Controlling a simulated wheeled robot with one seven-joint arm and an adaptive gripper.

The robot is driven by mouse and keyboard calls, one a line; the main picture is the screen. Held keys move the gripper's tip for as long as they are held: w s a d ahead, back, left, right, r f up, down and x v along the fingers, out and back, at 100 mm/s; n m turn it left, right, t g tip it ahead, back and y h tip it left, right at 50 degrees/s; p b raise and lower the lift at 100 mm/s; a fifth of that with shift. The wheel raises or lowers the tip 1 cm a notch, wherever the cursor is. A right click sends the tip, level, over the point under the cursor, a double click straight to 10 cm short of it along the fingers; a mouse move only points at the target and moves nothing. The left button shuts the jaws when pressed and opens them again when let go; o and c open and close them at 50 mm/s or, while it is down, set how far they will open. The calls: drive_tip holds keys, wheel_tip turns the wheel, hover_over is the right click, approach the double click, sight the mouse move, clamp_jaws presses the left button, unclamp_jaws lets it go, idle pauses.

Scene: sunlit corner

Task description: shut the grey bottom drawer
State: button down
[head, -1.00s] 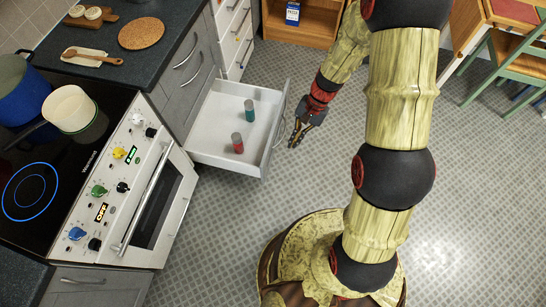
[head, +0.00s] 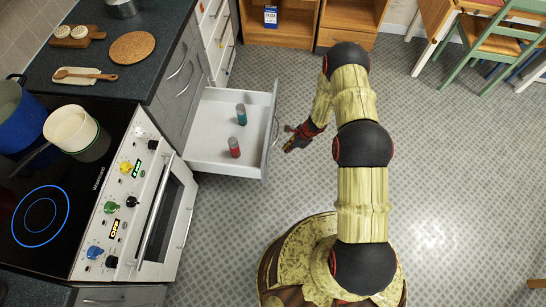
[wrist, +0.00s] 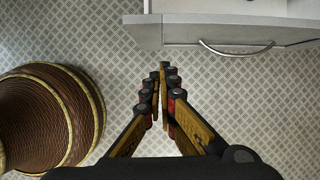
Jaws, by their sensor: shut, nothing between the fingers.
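The grey bottom drawer (head: 214,164) is pulled out from the cabinet beside the oven, in the head view. Its inside is white, and a green-topped can (head: 241,114) and a red can (head: 234,147) stand in it. In the wrist view its grey front (wrist: 225,36) with a curved metal handle (wrist: 236,51) lies at the top right. My gripper (head: 288,149) is just right of the drawer front and apart from it. In the wrist view my gripper (wrist: 163,72) is shut and empty, its fingertips together below the drawer front's left part.
The oven (head: 155,215) with knobs stands left of the drawer, under a hob with a blue pot (head: 20,115) and a cream pot (head: 75,132). A wooden shelf (head: 290,22) stands behind.

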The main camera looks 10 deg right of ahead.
drive_tip(key=w+a+f+b, duration=0.2)
drive_tip(key=a+f+b, duration=0.1)
drive_tip(key=a+f, duration=0.4)
drive_tip(key=shift+w+f+b, duration=0.15)
drive_tip(key=shift+f+b, duration=0.15)
drive_tip(key=shift+f, duration=0.95)
